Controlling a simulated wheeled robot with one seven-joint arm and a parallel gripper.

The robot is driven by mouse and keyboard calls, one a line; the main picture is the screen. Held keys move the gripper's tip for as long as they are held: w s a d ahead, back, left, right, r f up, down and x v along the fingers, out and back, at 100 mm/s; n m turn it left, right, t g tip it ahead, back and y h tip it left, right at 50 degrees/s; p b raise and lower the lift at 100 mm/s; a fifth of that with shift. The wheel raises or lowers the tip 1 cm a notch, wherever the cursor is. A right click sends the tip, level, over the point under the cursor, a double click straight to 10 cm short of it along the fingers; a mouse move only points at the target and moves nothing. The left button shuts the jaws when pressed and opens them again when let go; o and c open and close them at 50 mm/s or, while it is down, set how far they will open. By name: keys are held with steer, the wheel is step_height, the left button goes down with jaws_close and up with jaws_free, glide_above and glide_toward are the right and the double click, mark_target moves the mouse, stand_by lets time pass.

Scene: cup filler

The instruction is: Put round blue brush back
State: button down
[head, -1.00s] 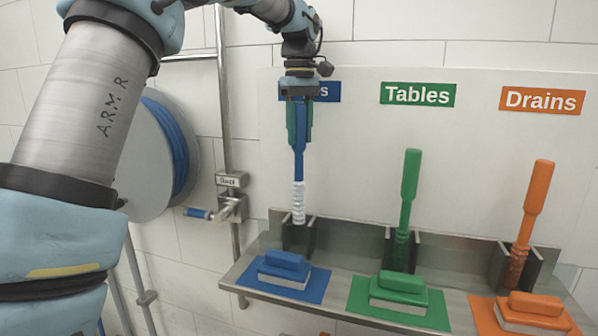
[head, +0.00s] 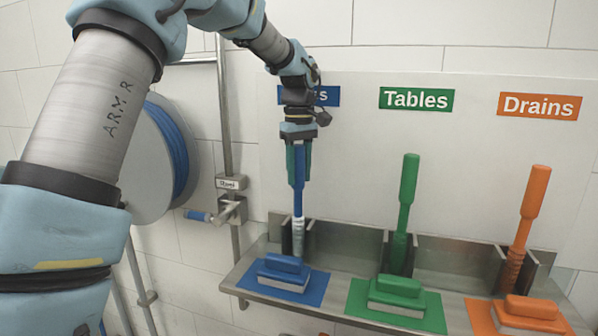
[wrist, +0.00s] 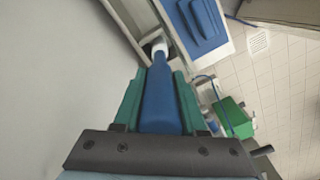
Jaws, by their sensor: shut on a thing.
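The round blue brush (head: 298,203) hangs upright, handle up and white bristles down, in my gripper (head: 298,165). My gripper is shut on its blue handle, which also shows between the green fingers in the wrist view (wrist: 160,95). The bristle end is at the left metal holder (head: 287,238) on the shelf, with its lower part between the holder's walls. In the wrist view the white bristle end meets the holder opening. I cannot tell whether the brush touches the holder's bottom.
A flat blue brush (head: 283,272) lies on a blue mat in front of the left holder. Green (head: 405,220) and orange (head: 528,228) round brushes stand in their holders to the right, with matching flat brushes before them. A hose reel (head: 160,160) and pipe are on the left.

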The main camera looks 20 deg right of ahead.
steer(key=shift+c, duration=2.3)
jaws_free()
step_height(320, 180, up, 12)
steer(key=shift+r+b, duration=0.1)
steer(key=shift+b, duration=0.8)
steer(key=shift+s, duration=0.1)
